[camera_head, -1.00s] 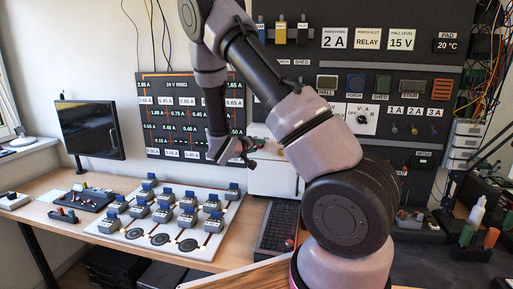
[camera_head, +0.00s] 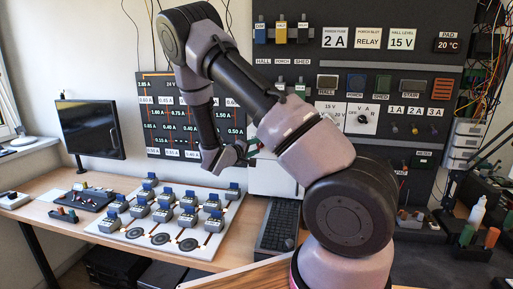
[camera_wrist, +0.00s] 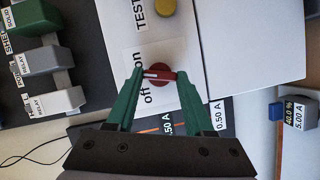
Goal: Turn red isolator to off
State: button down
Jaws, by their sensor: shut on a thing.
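The red isolator (camera_wrist: 164,83) is a round red knob with a bar handle on a white panel, in the middle of the wrist view. A white mark shows on the left part of its handle. The "on" label (camera_wrist: 137,59) is at its upper left and the "off" label (camera_wrist: 145,94) at its lower left. The mark points left, between the two words. My gripper (camera_wrist: 159,75) has its green fingers at both ends of the handle, shut on it. In the head view my gripper (camera_head: 250,149) is at the white box (camera_head: 268,180); the knob cannot be made out there.
A yellow button (camera_wrist: 164,7) labelled TEST sits on the same panel. Relay blocks (camera_wrist: 50,62) stand at the left of the wrist view. In the head view, a white board with several modules (camera_head: 215,243) and a keyboard (camera_head: 277,228) lie on the bench below.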

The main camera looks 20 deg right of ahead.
jog(key=n, duration=0.1)
jog(key=n+h, duration=0.1)
jog(key=n, duration=0.1)
jog(key=n+t, duration=0.1)
jog(key=n, duration=0.1)
jog(key=shift+a+f+h, duration=0.1)
jog(key=shift+f+h, duration=0.2)
jog(key=n+t, duration=0.1)
jog(key=n, duration=0.2)
jog(key=n+t, duration=0.1)
jog(key=n, duration=0.3)
jog(key=shift+s+f+t+h, duration=0.1)
jog(key=shift+f+t+h, duration=0.1)
jog(key=shift+t+h, duration=0.2)
jog(key=shift+n, duration=0.4)
jog(key=shift+c, duration=1.4)
grip_release()
jog(key=v, duration=1)
jog(key=shift+s+f, duration=0.2)
jog(key=shift+s, duration=0.15)
jog(key=shift+a, duration=0.1)
